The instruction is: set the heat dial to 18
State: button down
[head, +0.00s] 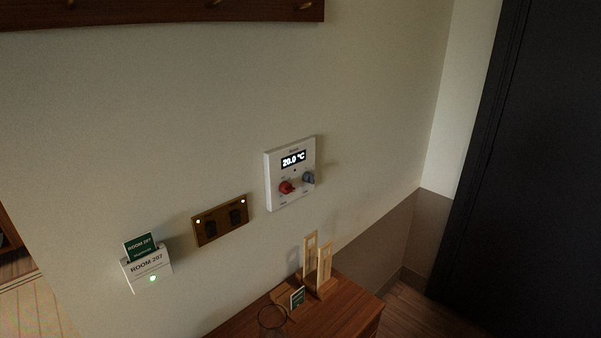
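A white thermostat panel (291,191) is mounted on the wall near the middle of the head view. Its lit display (293,160) reads 20.0 °C. Below the display are two dials: a red dial (286,187) on the left and a blue-grey dial (308,178) on the right. The small labels around the dials are too small to read, so which one is the heat dial cannot be read from print. My gripper is not in view.
A brass switch plate (220,235) and a ROOM 207 card holder (148,270) are on the wall to the left. A wooden cabinet (350,305) below bears a wooden stand (324,265) and a small green card (297,297). A dark door (530,170) is at right.

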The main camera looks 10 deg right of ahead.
aim_at(285, 188)
jog(key=i+l+u, duration=0.1)
jog(key=u, duration=0.3)
jog(key=l+u, duration=0.1)
jog(key=u, duration=0.3)
jog(key=i+l+u, duration=0.1)
jog(key=u, duration=0.3)
jog(key=l+u, duration=0.2)
jog(key=u, duration=0.25)
